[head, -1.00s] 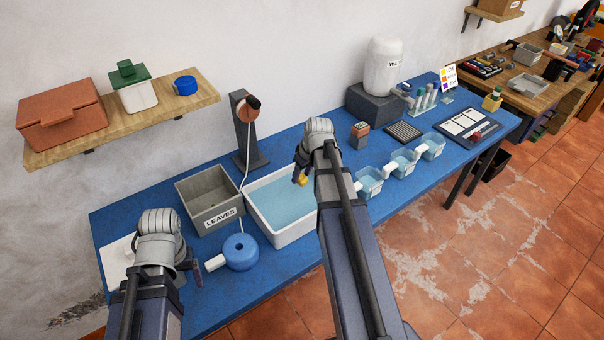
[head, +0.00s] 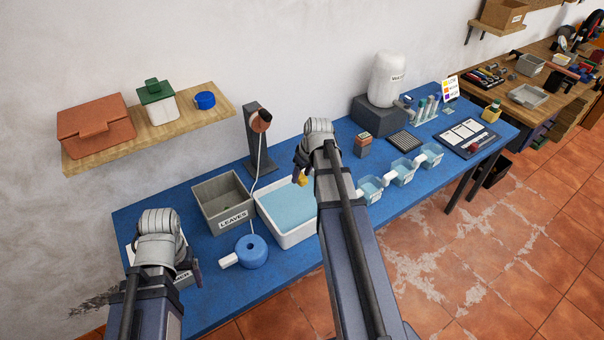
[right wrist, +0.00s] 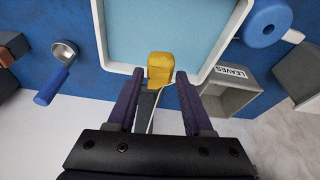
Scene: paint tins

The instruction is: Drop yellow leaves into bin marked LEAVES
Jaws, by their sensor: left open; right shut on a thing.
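The bin marked LEAVES (head: 233,219) is a grey open box on the blue table. It also shows at the right of the right wrist view (right wrist: 228,98), and it looks empty. My right gripper (head: 301,172) is shut on a small yellow block-like thing (right wrist: 160,68), held over the white tray of pale blue water (head: 288,237). I cannot make out leaf shapes in it. The bin lies to the left of this gripper in the head view. My left gripper (head: 194,272) is open and low at the table's left end, its fingers mostly hidden by my wrist.
A blue round thing with a white handle (head: 252,252) lies before the bin. A dark stand (head: 258,140) with a cord rises behind the bin and tray. A shelf (head: 200,122) hangs at the left wall. Several clear tubs (head: 403,171) line the table's right front.

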